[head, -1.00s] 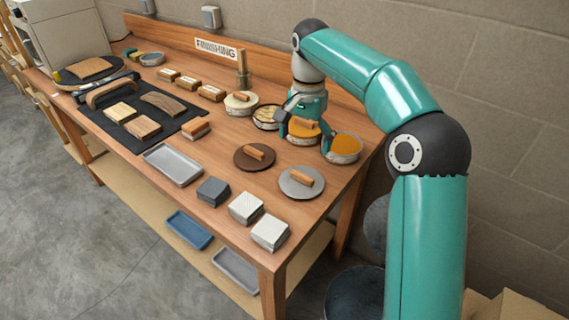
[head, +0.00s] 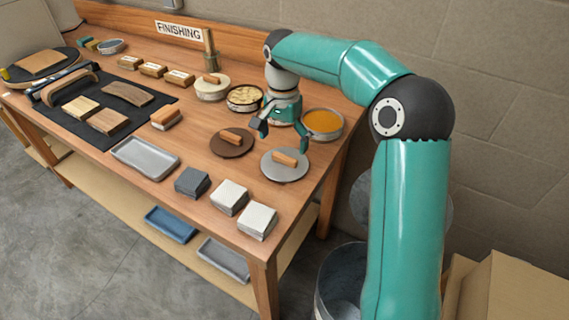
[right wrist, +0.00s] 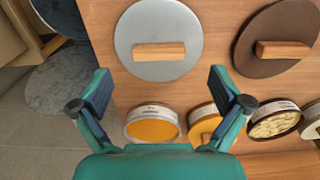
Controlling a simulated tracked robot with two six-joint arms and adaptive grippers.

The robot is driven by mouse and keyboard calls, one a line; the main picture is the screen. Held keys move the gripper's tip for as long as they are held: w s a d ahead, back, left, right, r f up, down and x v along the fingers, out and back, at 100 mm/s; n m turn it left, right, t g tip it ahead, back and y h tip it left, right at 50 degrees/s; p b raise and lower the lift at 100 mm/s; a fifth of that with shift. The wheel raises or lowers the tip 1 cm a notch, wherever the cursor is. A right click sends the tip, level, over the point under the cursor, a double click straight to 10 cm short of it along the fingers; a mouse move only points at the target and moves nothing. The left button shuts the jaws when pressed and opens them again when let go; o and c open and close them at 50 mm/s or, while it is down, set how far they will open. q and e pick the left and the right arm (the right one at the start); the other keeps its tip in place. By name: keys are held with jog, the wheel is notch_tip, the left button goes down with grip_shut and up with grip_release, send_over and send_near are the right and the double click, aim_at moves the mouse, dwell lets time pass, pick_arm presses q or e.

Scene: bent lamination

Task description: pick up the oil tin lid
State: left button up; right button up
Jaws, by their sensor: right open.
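Two round lids with wooden bar handles lie flat on the bench: a grey lid (head: 277,174) and a dark brown lid (head: 222,146). No label shows which is the oil tin's. In the right wrist view the grey lid (right wrist: 140,33) is just beyond my fingertips and the brown lid (right wrist: 258,66) is to the right. An open tin with orange contents (head: 323,123) stands behind. My right gripper (head: 280,133) is open and empty above the bench, between the tins and the lids; it also shows in the right wrist view (right wrist: 160,92). My left gripper is out of view.
Pale blocks (head: 229,197), a dark block (head: 192,181) and a grey tray (head: 145,156) lie near the front edge. A wall rises behind the bench.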

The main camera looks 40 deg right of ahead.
aim_at(284, 156)
jog(key=shift+d+f, duration=0.15)
jog(key=shift+f, duration=2.6)
jog(key=c, duration=1.2)
jog(key=shift+r, duration=0.1)
